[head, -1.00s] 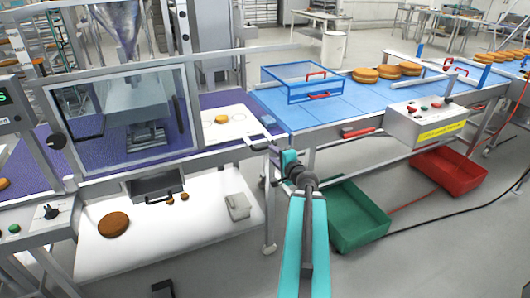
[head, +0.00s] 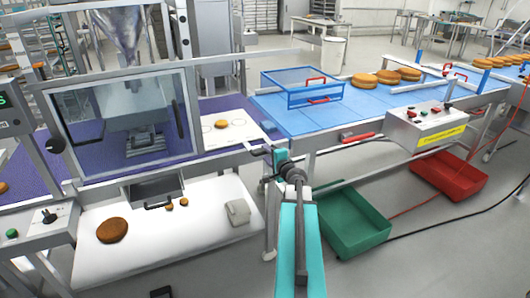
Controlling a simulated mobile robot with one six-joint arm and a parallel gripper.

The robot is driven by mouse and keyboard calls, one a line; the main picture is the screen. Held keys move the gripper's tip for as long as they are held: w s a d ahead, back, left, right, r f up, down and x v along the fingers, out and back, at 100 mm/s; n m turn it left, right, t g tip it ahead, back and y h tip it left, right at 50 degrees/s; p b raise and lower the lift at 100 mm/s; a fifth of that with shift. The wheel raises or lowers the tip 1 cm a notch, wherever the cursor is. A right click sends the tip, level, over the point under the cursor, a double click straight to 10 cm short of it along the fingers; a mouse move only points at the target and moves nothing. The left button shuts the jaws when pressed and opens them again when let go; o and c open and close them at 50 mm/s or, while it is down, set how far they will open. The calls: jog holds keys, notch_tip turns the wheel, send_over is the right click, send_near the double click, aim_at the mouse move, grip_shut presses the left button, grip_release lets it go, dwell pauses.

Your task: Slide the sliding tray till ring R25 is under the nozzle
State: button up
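The white sliding tray (head: 205,142) lies on the purple surface, right of the clear-windowed guard. It has ring outlines and one orange-brown round (head: 221,124) on it; ring labels are too small to read. A metal funnel (head: 118,35) stands above the guarded station; the nozzle tip is not clearly visible. My gripper (head: 262,150) is at the tray's near right corner, by the frame rail. Its dark fingers are small and overlap the tray edge, so I cannot tell whether they touch or hold anything.
A metal rail and the guard frame (head: 190,100) border the tray. A blue conveyor (head: 350,115) with a blue mesh cover (head: 300,88) lies right. Below are a white shelf (head: 200,225), a green crate (head: 350,240) and a red crate (head: 448,180).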

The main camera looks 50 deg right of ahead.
jog(key=shift+x, duration=1.15)
grip_shut()
